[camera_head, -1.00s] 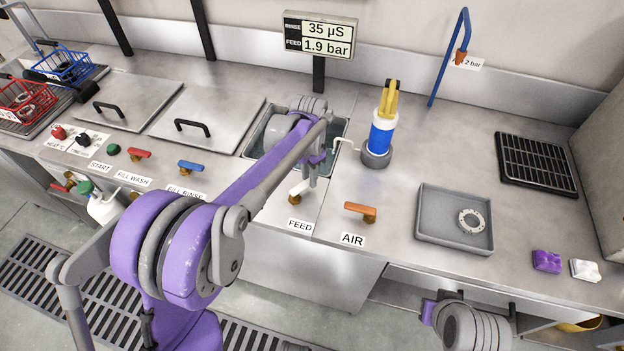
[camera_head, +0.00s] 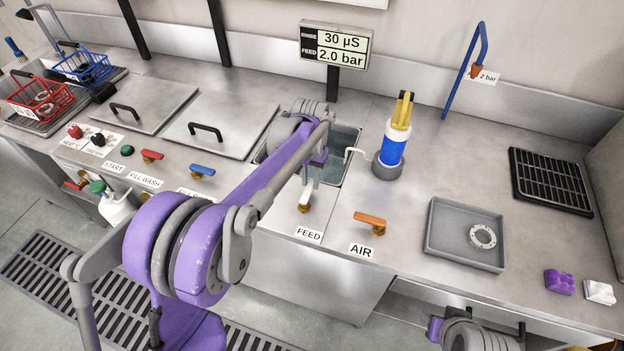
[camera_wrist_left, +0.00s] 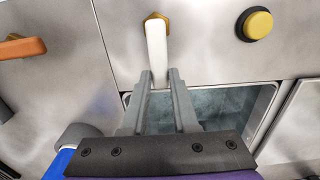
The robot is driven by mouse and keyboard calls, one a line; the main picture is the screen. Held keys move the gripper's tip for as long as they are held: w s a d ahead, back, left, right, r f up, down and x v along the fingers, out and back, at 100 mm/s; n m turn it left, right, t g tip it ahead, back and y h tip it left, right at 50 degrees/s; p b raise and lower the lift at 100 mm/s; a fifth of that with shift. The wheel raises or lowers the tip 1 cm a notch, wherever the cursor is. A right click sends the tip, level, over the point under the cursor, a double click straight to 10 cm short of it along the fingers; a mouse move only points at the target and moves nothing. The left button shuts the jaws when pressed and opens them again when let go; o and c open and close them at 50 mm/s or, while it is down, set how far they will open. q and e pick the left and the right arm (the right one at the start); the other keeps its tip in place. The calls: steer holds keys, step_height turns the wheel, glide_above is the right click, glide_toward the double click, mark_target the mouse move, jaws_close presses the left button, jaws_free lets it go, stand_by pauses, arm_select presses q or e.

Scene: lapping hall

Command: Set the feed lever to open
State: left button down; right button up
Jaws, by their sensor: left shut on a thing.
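The feed lever is a white handle (camera_head: 306,194) on a brass valve, behind the FEED label (camera_head: 309,234) at the counter's front. In the left wrist view the white handle (camera_wrist_left: 156,45) runs from its brass nut (camera_wrist_left: 156,18) toward the sink. My left gripper (camera_wrist_left: 160,76) is shut on the handle's free end, one finger on each side. In the head view my left gripper (camera_head: 310,180) is partly hidden by its own wrist and arm. My right gripper is not seen; only part of that arm shows at the bottom.
The orange AIR lever (camera_head: 370,218) stands to the right. Behind it is a blue and white cylinder (camera_head: 392,148) with a yellow top. The open sink (camera_head: 342,140) lies behind the feed lever. A display (camera_head: 335,47) reads 30 µS and 2.0 bar. A grey tray (camera_head: 436,240) lies farther right.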

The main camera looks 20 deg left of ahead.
mark_target(310, 184)
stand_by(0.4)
arm_select(q)
steer(key=c, duration=0.7)
jaws_free()
steer(key=shift+r, duration=0.1)
step_height(310, 184, up, 11)
steer(key=shift+f+p, duration=0.15)
steer(key=shift+p, duration=0.2)
steer(key=s+r+t+p, duration=0.2)
steer(key=s+t, duration=0.1)
steer(key=s, duration=1)
steer(key=s+f, duration=0.2)
steer(key=s, duration=0.2)
steer(key=s+f+t+p, duration=0.1)
steer(key=s+f, duration=0.1)
steer(key=s, duration=0.2)
steer(key=s+f+t, duration=0.1)
steer(key=s+f, duration=0.1)
steer(key=s, duration=0.3)
steer(key=shift+s+f+p, duration=0.1)
steer(key=shift+f+p, duration=0.1)
steer(key=shift+p, duration=0.1)
